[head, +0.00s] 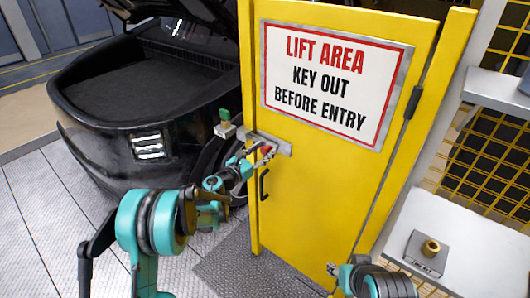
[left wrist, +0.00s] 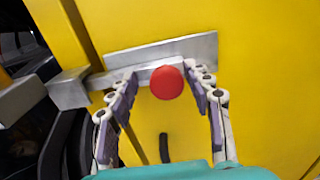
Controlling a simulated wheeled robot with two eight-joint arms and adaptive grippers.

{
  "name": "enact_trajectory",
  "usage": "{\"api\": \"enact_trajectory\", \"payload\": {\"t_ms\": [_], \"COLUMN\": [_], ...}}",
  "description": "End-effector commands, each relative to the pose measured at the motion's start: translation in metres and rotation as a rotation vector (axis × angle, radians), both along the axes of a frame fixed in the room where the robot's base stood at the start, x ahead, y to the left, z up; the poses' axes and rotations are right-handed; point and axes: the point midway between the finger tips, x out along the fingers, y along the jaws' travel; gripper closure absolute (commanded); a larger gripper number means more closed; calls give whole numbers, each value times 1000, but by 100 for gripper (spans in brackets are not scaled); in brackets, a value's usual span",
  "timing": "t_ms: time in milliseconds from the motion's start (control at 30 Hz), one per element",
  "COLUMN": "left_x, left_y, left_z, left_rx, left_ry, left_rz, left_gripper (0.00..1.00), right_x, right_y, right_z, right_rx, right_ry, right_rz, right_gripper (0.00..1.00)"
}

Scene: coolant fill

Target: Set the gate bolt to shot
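The yellow gate (head: 330,175) carries a grey bolt plate (head: 275,144) near its left edge, with a red knob (head: 266,149) on the bolt. In the left wrist view, the red knob (left wrist: 167,82) stands out in front of the grey plate (left wrist: 195,48). A grey keeper bracket (left wrist: 70,90) is left of the plate; I cannot tell how far the bolt reaches into it. My left gripper (head: 256,158) is at the bolt. Its fingers (left wrist: 165,105) are apart on either side of the knob, with gaps visible. My right arm (head: 378,282) shows at the bottom edge; its fingers are not clear.
A black handle (head: 263,184) is below the bolt. A green-topped fitting (head: 224,122) is at the gate's left. A black car with an open trunk (head: 140,85) stands behind my left arm. A white shelf (head: 475,255) at right holds a grey block with a brass piece (head: 430,247).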

Motion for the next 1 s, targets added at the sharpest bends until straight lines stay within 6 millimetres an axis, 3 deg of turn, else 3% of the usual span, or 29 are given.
{"api": "enact_trajectory", "payload": {"t_ms": [333, 800, 1000], "left_x": [-9, -83, -96], "left_y": [5, 60, 70], "left_z": [0, -1, -1], "left_rx": [0, 0, 0], "left_ry": [0, 0, 0], "left_rz": [-2, 1, -1], "left_gripper": [50, 50, 50], "right_x": [0, 0, 0], "right_y": [0, 0, 0], "right_z": [0, 0, 0], "right_rx": [0, 0, 0], "right_ry": [0, 0, 0], "right_rz": [0, 0, 0], "right_gripper": [60, 60, 60]}}
